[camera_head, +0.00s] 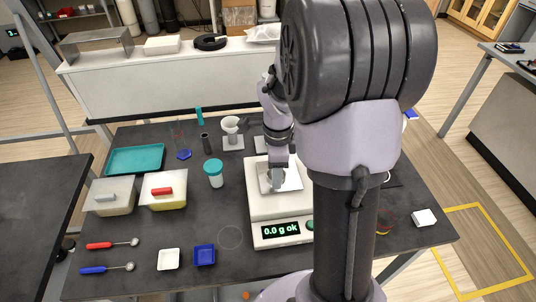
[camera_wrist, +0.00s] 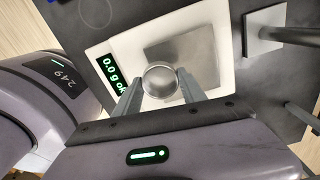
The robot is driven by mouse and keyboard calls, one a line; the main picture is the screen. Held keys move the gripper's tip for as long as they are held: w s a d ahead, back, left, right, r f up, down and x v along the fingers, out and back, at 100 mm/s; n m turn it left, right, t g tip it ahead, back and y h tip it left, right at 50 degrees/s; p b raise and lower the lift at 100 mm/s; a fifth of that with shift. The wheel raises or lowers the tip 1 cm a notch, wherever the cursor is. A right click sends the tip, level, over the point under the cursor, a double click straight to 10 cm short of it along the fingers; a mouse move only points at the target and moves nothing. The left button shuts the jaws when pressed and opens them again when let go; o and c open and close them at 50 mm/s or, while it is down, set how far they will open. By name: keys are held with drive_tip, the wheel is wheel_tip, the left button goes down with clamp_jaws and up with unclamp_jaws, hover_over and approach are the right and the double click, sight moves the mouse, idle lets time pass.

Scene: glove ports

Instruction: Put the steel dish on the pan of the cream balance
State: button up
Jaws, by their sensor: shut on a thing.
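The steel dish (camera_wrist: 160,80) is a small round shiny bowl between the two fingers of my gripper (camera_wrist: 158,86), which is shut on it. In the head view the dish (camera_head: 275,181) shows over the square steel pan (camera_head: 293,180) of the cream balance (camera_head: 267,208). In the wrist view the dish overlaps the lower left part of the pan (camera_wrist: 190,48). The dish looks upright; I cannot tell whether it touches the pan. The balance display (camera_head: 281,230) reads "0.0 g ok". My arm hides the balance's right side in the head view.
Left of the balance stand a teal-capped jar (camera_head: 214,174) and lidded tubs with a red handle (camera_head: 163,191) and a grey handle (camera_head: 108,196). A funnel stand (camera_head: 232,137) is behind. A blue tray (camera_head: 204,255), a white tray (camera_head: 168,259) and two spoons lie in front left.

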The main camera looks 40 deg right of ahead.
drive_tip(key=w+d, duration=0.3)
drive_tip(key=shift+w+d+f, duration=0.2)
drive_tip(key=shift+f, duration=0.05)
wheel_tip(320, 180, down, 4)
drive_tip(key=shift+r+b, duration=0.2)
drive_tip(key=shift+b, duration=0.65)
drive_tip(key=shift+r, duration=0.1)
drive_tip(key=o, duration=1.3)
drive_tip(key=shift+o, duration=0.2)
